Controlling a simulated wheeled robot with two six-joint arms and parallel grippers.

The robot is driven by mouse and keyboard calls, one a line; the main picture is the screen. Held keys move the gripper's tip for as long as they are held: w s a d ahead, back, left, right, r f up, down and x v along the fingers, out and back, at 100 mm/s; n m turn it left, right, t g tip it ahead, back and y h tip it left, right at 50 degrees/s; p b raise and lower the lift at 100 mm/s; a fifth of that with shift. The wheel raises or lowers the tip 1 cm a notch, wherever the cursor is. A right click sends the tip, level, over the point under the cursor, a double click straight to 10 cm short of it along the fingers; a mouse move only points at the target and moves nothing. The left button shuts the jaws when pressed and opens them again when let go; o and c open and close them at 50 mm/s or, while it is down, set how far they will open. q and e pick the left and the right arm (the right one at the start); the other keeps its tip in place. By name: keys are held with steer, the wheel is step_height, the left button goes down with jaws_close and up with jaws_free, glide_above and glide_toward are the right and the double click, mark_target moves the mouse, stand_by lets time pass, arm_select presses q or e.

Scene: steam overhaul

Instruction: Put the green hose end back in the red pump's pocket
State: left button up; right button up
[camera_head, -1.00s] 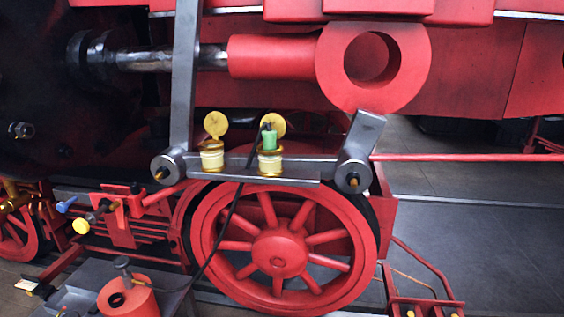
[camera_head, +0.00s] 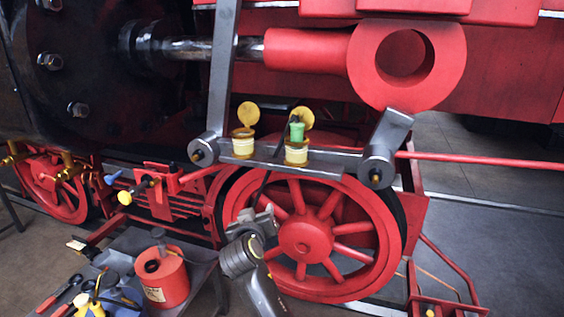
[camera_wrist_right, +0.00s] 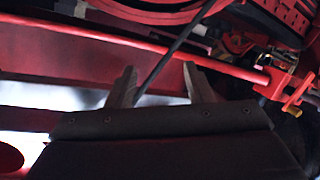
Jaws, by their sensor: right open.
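The green hose end (camera_head: 297,131) stands upright in the right-hand of two brass-and-cream cups on the grey bar above the red wheel. Its dark hose (camera_head: 264,187) hangs down toward my right gripper (camera_head: 256,218), which is well below the cups and in front of the wheel. In the right wrist view the open gripper (camera_wrist_right: 160,82) shows two separate fingers, with the dark hose (camera_wrist_right: 172,52) crossing the gap. I cannot tell how deep it lies. The red pump (camera_head: 162,281) stands on a grey stand at lower left; its pocket is not clear. My left gripper is not in view.
The yellow-lidded left cup (camera_head: 243,145) stands beside the hose's cup. The spoked red wheel (camera_head: 306,240) is close behind my right arm. Tools with red handles (camera_head: 62,293) and a yellow-and-blue item (camera_head: 100,303) lie left of the pump.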

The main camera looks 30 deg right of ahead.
steer(key=s+r+m+h, duration=0.1)
steer(key=r, duration=0.3)
steer(key=s+r+m+h, duration=0.1)
steer(key=r, duration=0.3)
steer(key=s+r+m, duration=0.1)
steer(key=r, duration=0.3)
steer(key=shift+s+d+r+m+h, duration=0.2)
steer(key=shift+d+r+m+h, duration=0.1)
steer(key=shift+d+h, duration=0.1)
steer(key=m+h, duration=0.2)
steer(key=m, duration=0.2)
glide_toward(295, 136)
steer(key=shift+g, duration=0.4)
steer(key=x, duration=0.2)
steer(key=p+x, duration=0.1)
steer(key=x, duration=0.2)
steer(key=p+x, duration=0.1)
steer(key=x, duration=0.2)
steer(key=shift+a+r, duration=0.1)
steer(key=shift+r, duration=0.2)
steer(key=shift+x, duration=0.8)
steer(key=shift+w+f, duration=0.1)
steer(key=shift+c, duration=0.5)
steer(key=c, duration=0.9)
step_height(295, 136, up, 8)
steer(key=p, duration=0.7)
